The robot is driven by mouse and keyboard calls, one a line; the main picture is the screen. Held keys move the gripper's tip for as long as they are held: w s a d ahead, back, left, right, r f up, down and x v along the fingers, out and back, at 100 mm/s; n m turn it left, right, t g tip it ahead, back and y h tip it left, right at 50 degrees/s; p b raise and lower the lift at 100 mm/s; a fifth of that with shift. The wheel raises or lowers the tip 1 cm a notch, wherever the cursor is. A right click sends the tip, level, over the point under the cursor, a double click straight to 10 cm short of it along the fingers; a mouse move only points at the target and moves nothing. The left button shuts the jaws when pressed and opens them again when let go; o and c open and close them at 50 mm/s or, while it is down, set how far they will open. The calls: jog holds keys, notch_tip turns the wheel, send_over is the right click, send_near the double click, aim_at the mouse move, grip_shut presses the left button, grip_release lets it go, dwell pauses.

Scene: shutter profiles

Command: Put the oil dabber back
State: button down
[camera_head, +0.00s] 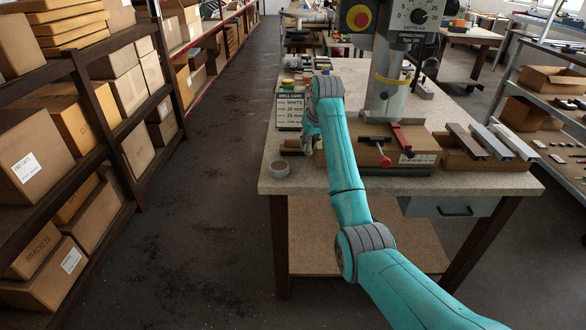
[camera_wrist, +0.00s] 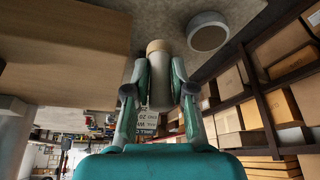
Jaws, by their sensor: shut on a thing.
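In the wrist view my gripper (camera_wrist: 160,98) is shut on the oil dabber (camera_wrist: 159,88), a grey cylinder with a tan, felt-like end pointing toward the worktop. A small round pale-rimmed cup (camera_wrist: 208,35) with a grey inside is on the worktop, to the right of the dabber's end and apart from it. In the head view the same cup (camera_head: 279,168) is near the left front corner of the bench (camera_head: 320,182). My gripper (camera_head: 308,146) is low at the bench's left side, partly behind my arm; the dabber is hard to make out there.
A drill press (camera_head: 385,105) and cardboard boxes (camera_head: 418,152) with profiles (camera_head: 515,142) stand right of my arm. A drill card sign (camera_head: 290,112) stands behind the gripper. In the wrist view a large brown box side (camera_wrist: 65,50) is close at left. The aisle floor (camera_head: 190,220) is clear.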

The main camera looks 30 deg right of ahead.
jog(key=shift+w+f, duration=0.1)
jog(key=shift+w, duration=0.2)
jog(key=shift+f, duration=0.4)
jog(key=shift+w+a+f, duration=0.1)
jog(key=shift+f, duration=4.3)
jog(key=c, duration=1.3)
grip_release()
jog(key=shift+f, duration=0.1)
jog(key=shift+o, duration=0.2)
jog(key=v, duration=1.2)
